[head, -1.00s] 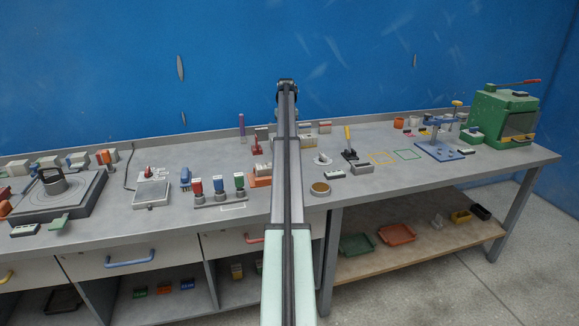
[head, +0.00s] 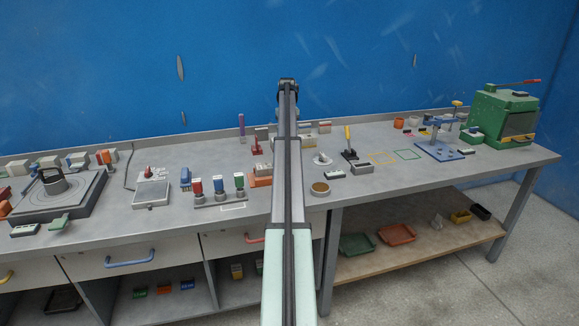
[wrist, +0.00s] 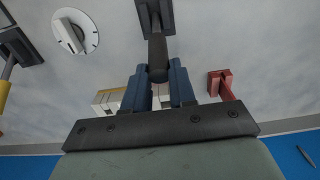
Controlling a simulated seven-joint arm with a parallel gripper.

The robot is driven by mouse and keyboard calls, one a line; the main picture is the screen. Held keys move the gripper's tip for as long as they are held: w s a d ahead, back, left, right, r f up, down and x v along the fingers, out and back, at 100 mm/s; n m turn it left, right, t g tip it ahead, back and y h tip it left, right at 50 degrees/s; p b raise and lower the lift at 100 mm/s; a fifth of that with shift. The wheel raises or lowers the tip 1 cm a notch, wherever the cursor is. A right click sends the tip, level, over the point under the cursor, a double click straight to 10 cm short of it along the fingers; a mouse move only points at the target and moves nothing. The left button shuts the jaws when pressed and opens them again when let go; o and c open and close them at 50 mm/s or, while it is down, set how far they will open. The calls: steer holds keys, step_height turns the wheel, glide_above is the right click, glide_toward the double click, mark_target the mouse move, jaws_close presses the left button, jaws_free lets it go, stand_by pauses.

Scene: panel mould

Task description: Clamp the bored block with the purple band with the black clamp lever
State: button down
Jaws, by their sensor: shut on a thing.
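In the wrist view my gripper (wrist: 156,88) has its two dark blue fingers closed around the handle of the black clamp lever (wrist: 157,50). The lever's dark base (wrist: 153,8) reaches the top edge of that view. In the head view my own arm covers the gripper and the black lever. Pale blocks show partly behind the fingers in the wrist view, one with a yellow edge (wrist: 108,100). I cannot make out the block with the purple band in either view.
A red lever (wrist: 222,82) stands beside the gripper; it also shows in the head view (head: 257,141). A white dial (wrist: 75,32) and a yellow-handled lever (head: 348,143) are on the other side. A purple upright post (head: 241,124) stands near the wall.

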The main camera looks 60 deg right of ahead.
steer(key=shift+s+a, duration=0.1)
steer(key=shift+s, duration=0.1)
steer(key=shift+s+a+r, duration=0.25)
steer(key=shift+s+a, duration=0.3)
stand_by(0.4)
steer(key=shift+s+a+r, duration=0.15)
steer(key=shift+s+a, duration=0.4)
stand_by(0.3)
